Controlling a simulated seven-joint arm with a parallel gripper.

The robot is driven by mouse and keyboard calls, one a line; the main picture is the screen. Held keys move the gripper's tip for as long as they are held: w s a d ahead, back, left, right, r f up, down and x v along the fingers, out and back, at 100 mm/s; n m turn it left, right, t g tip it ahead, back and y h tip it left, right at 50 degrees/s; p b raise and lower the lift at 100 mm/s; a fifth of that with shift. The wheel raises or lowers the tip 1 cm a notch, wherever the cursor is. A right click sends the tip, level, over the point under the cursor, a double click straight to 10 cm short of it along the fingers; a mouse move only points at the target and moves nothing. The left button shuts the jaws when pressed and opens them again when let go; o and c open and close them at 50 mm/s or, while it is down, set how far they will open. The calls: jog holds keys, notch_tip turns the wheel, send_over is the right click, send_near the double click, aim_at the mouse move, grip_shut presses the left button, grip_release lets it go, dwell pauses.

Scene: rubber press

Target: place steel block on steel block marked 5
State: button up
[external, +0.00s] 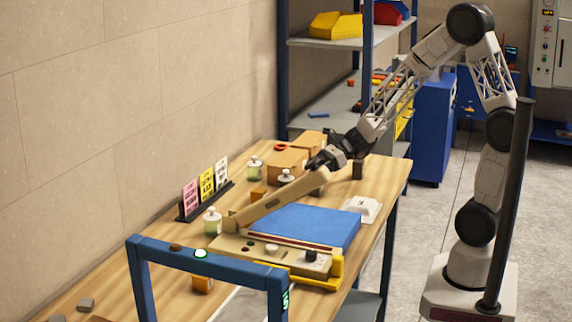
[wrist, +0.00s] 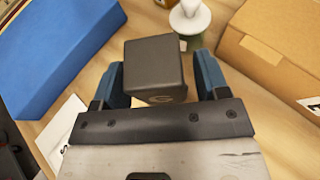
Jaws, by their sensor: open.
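A dark grey steel block (wrist: 153,65) stands between the two blue fingers of my gripper (wrist: 162,82) in the wrist view. The fingers are open, one on each side of it. A mark on its near edge is too unclear to read. In the external view my gripper (external: 322,162) is low over the far part of the bench, and the block at it cannot be made out. A dark block (external: 358,170) stands on the bench to its right. Two grey blocks, one of them here (external: 86,304), lie at the near left end. No 5 is readable on any block.
A press with a tan lever (external: 280,201) and blue pad (external: 310,228) fills the mid-bench. Cardboard boxes (external: 287,163) and jars with white tops (external: 213,221) stand nearby. A jar (wrist: 189,22) and a box (wrist: 275,50) are close to my fingers. A blue frame (external: 205,262) rises in front.

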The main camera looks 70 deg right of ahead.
jog(key=v, duration=1.1)
jog(key=shift+s+d, duration=0.2)
jog(key=shift+d, duration=0.05)
jog(key=shift+r, duration=0.15)
dwell(0.4)
jog(key=s+a+r+n+g+h, duration=0.2)
jog(key=s+a+r+n+g, duration=0.2)
jog(key=s+a+n+g, duration=0.55)
jog(key=s+r+n+t+h, duration=0.1)
jog(key=s+r+n+h, duration=0.1)
jog(key=s+n+h, duration=0.2)
jog(key=s+a+r+n+t+h, duration=0.1)
jog(key=s+r+n+h, duration=0.2)
jog(key=s+n, duration=0.6)
jog(key=n, duration=0.4)
jog(key=shift+h, duration=0.4)
